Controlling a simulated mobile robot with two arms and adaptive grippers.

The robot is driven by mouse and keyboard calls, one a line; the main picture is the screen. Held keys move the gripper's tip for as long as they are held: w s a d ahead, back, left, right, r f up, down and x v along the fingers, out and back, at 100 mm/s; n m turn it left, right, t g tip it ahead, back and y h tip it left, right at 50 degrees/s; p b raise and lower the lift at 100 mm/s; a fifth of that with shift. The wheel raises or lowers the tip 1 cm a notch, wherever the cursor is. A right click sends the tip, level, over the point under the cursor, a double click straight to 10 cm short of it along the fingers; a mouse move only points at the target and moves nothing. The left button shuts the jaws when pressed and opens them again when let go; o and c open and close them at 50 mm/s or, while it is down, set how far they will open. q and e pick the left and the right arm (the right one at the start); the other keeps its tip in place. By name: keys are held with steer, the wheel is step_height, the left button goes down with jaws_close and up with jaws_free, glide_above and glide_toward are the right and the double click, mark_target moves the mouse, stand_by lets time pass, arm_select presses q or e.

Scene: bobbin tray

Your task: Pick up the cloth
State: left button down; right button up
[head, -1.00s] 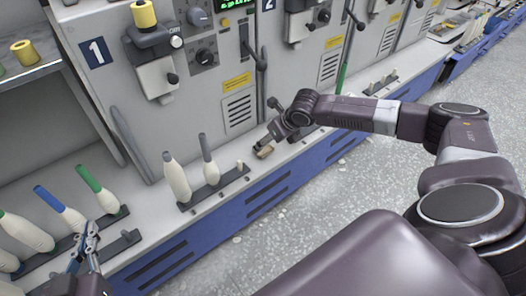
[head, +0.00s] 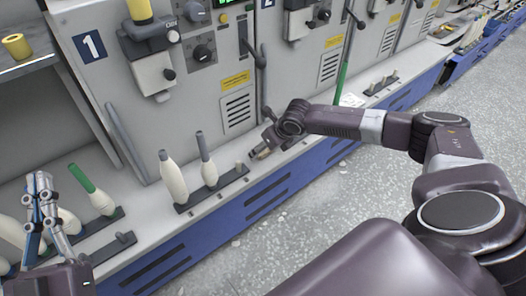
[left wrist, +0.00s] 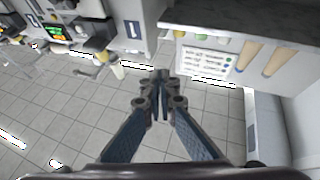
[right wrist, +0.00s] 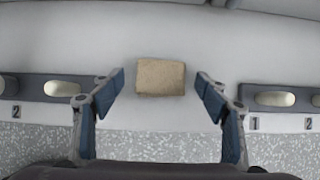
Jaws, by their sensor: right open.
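The cloth (right wrist: 160,77) is a small tan folded block lying on the pale machine ledge. In the right wrist view it sits between and a little beyond the open fingertips of my right gripper (right wrist: 160,88), with a gap on each side. In the head view the cloth (head: 263,153) is small and partly hidden by my right gripper (head: 268,141). My left gripper (head: 38,188) is at the lower left of the head view, in front of bobbins. In the left wrist view its fingertips (left wrist: 160,82) meet with nothing visible between them.
Bobbins (head: 173,183) stand on a dark holder left of the cloth. More bobbins, one with a green top (head: 91,190), stand farther left. The machine front with knobs and levers rises behind the ledge. The speckled floor (head: 310,215) in front is clear.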

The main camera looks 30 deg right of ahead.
steer(key=shift+c, duration=0.3)
steer(key=c, duration=1)
arm_select(q)
steer(key=shift+w, duration=0.1)
arm_select(e)
steer(key=shift+r, duration=0.1)
